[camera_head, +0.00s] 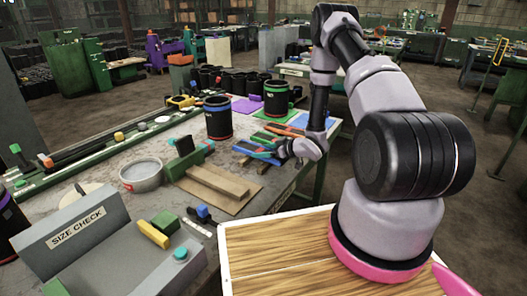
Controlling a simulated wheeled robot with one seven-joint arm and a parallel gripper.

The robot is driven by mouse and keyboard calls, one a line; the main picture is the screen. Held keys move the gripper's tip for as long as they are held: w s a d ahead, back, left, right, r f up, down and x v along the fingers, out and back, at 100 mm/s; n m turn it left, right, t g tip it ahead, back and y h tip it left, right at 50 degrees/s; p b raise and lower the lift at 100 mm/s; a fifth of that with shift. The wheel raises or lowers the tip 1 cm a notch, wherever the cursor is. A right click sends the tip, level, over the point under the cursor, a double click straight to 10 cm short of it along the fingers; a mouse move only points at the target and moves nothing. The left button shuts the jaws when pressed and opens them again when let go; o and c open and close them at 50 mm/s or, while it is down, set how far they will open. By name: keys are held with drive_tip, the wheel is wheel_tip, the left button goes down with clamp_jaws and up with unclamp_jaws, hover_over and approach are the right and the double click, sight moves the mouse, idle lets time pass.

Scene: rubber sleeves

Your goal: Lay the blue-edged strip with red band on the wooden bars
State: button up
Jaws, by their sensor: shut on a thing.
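My gripper (281,151) is at the end of my arm, low over the table's right part. It is shut on a dark strip with blue edges (255,150), which extends to the left of the fingers. The red band on it is too small to make out clearly. Wooden bars (217,181) lie on a brown board in front and to the left of the strip. More short wooden pieces (263,167) show just below the strip. I cannot tell whether the strip touches them.
Black sleeves with a blue rim (218,122) and a green rim (276,99) stand behind. A metal bowl (142,175), a green-and-black fixture (187,157) and a grey "SIZE CHECK" stand (78,228) are to the left. Coloured strips (285,130) lie behind my gripper.

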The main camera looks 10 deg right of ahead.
drive_tip(key=shift+f, duration=0.5)
drive_tip(key=o, duration=1.3)
drive_tip(key=shift+d, duration=0.1)
